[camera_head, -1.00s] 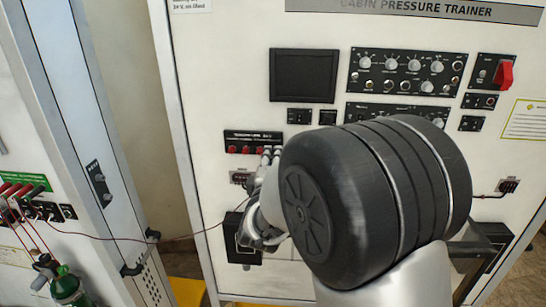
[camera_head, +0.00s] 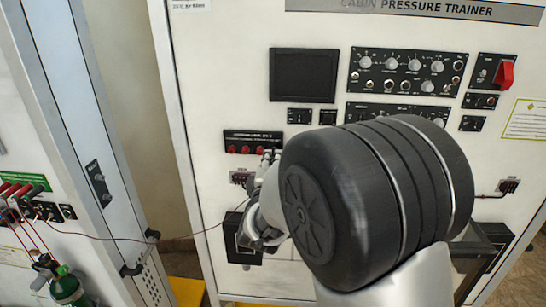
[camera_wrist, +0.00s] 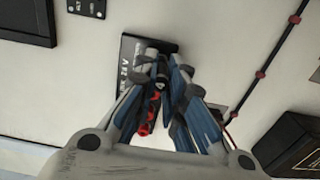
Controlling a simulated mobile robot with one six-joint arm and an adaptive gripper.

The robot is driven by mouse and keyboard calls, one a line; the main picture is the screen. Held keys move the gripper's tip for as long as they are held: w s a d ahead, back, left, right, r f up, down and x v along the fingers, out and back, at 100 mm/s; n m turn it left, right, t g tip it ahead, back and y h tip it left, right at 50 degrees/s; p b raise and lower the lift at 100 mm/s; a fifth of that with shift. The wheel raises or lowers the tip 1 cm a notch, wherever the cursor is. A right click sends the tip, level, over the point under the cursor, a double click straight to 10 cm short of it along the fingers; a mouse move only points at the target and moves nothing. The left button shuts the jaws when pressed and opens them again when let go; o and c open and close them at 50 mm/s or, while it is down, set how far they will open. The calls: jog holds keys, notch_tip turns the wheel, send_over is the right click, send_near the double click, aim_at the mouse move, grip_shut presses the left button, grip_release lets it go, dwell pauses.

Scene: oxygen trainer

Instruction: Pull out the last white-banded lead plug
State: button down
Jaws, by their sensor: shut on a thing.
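In the wrist view, my gripper (camera_wrist: 162,78) is shut, its blue-padded fingers closed around a small dark plug (camera_wrist: 162,84) with a pale mark. The fingertips are at a black panel (camera_wrist: 132,48) lettered "24 V". Several red jacks or plugs (camera_wrist: 150,112) run along that panel beside the fingers. In the head view, the same panel (camera_head: 235,135) shows a row of red jacks, and my pale fingertips (camera_head: 270,155) are at its right end. My arm hides most of the gripper there. I cannot tell whether the plug is still seated.
A thin dark red lead (camera_head: 190,235) runs from the left cabinet toward the trainer. A black box (camera_head: 238,250) sits low on the trainer, below a small connector (camera_head: 242,178). Red-beaded wire (camera_wrist: 262,75) runs right of my fingers. A green bottle (camera_head: 68,288) is at lower left.

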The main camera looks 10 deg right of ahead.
jog(key=shift+v, duration=2.5)
